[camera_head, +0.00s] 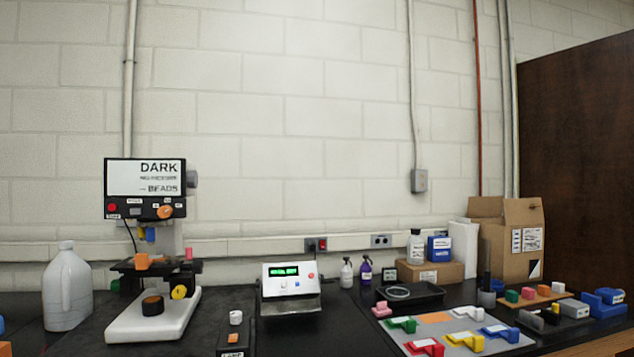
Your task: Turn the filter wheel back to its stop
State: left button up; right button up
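A microscope-like instrument with a white base (125,325) stands at the left of the bench. Its screen (145,173) reads "DARK" with smaller lines below, the last "BEADS". Under the screen is a panel with a red button (112,208) and a round orange knob (165,211). A dark stage (185,268) carries an orange piece (142,261). A yellow knob (179,292) is low at the side, and a dark round part (152,306) sits on the base. No label tells me which part is the filter wheel. Neither gripper is in view.
A white jug (67,288) stands left of the instrument. To its right are a box with a green display (291,282), two spray bottles, a black tray (409,293), and a grey board (432,333) with coloured pieces. Cardboard boxes (512,240) stand at the back right.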

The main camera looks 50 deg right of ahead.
aim_at(192, 176)
jog(key=z, duration=0.85)
